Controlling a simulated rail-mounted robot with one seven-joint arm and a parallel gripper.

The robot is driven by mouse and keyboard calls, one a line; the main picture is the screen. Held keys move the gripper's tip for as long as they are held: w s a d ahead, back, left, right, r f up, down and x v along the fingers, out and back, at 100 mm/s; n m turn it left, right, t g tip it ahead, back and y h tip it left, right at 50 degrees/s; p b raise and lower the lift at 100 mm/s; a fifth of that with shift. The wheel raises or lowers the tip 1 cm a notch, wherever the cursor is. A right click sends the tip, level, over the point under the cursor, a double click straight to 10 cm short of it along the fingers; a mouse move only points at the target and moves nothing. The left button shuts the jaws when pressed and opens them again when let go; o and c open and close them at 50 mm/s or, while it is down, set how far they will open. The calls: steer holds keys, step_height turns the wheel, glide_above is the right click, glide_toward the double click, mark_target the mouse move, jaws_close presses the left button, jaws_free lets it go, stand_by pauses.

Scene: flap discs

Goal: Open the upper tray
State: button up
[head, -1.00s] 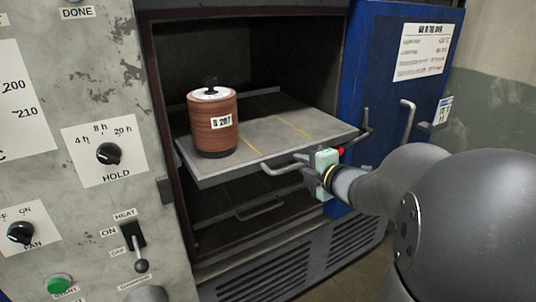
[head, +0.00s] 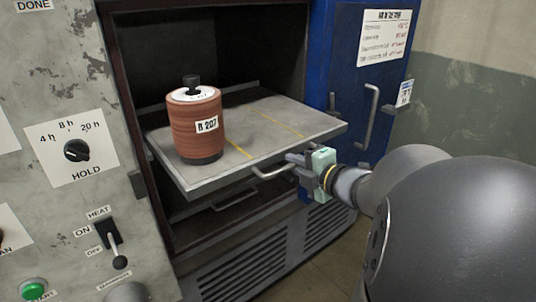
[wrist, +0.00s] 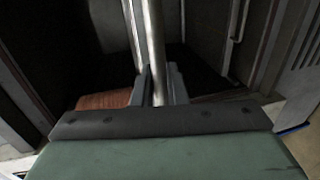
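The upper tray (head: 295,113) is a grey slab with yellow lines, partly out of the oven. A reddish-brown disc stack (head: 194,130) labelled B 207 stands upright on its left part. The tray's handle (head: 268,174) is a metal bar along the front edge. My gripper (head: 291,160) is at the right part of this handle. In the wrist view, the bar (wrist: 153,35) passes between the two fingers (wrist: 160,86), which are closed around it. The gripper partly hides the handle's right end.
The blue oven door (head: 362,85) stands open at the right, with its own handle (head: 370,117). A lower tray's handle (head: 238,198) shows beneath the upper tray. The control panel (head: 60,120) with a HOLD knob (head: 76,150) is at the left.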

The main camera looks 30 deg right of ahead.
steer(key=o, duration=0.3)
steer(key=shift+o, duration=0.2)
steer(key=v, duration=1.7)
steer(key=shift+s, duration=0.25)
